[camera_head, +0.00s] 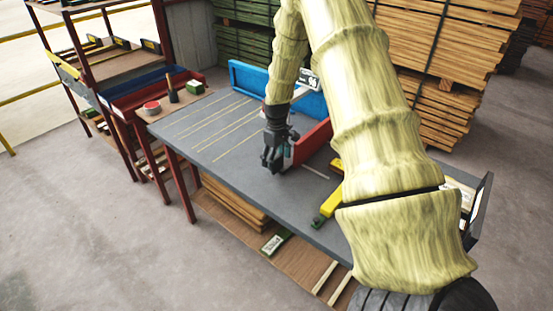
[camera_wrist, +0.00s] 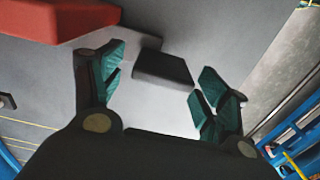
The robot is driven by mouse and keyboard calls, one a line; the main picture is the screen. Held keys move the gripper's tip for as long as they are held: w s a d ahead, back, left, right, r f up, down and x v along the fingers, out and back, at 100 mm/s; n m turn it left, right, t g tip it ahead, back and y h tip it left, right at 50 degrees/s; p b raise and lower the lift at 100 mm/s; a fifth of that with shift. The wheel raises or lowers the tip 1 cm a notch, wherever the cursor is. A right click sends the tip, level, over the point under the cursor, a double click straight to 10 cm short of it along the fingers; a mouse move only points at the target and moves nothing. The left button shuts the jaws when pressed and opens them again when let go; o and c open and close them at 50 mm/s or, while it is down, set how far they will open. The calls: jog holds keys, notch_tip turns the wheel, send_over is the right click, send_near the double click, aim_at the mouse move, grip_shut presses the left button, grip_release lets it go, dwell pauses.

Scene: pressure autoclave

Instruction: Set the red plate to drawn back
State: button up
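The red plate (camera_head: 313,141) stands upright on the grey table (camera_head: 205,140), just right of my gripper (camera_head: 271,160). My arm hides part of the plate. In the wrist view a red edge, apparently the same plate (camera_wrist: 60,18), shows at the upper left, outside my fingers. My gripper (camera_wrist: 160,76) points down close to the table, its green-padded fingers spread apart. A dark block (camera_wrist: 163,66) on a grey surface shows between and beyond the fingertips. I cannot tell how it joins the plate, and no finger visibly touches it.
A blue upright panel (camera_head: 250,77) stands along the table's back edge. A yellow bar (camera_head: 332,201) with a green end lies near the front edge. A red-framed shelf (camera_head: 120,100) is at left. The table's left half is clear apart from thin yellow lines.

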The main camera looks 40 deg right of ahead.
jog(key=shift+s, duration=0.1)
notch_tip(320, 180, up, 12)
dwell(0.8)
dwell(0.4)
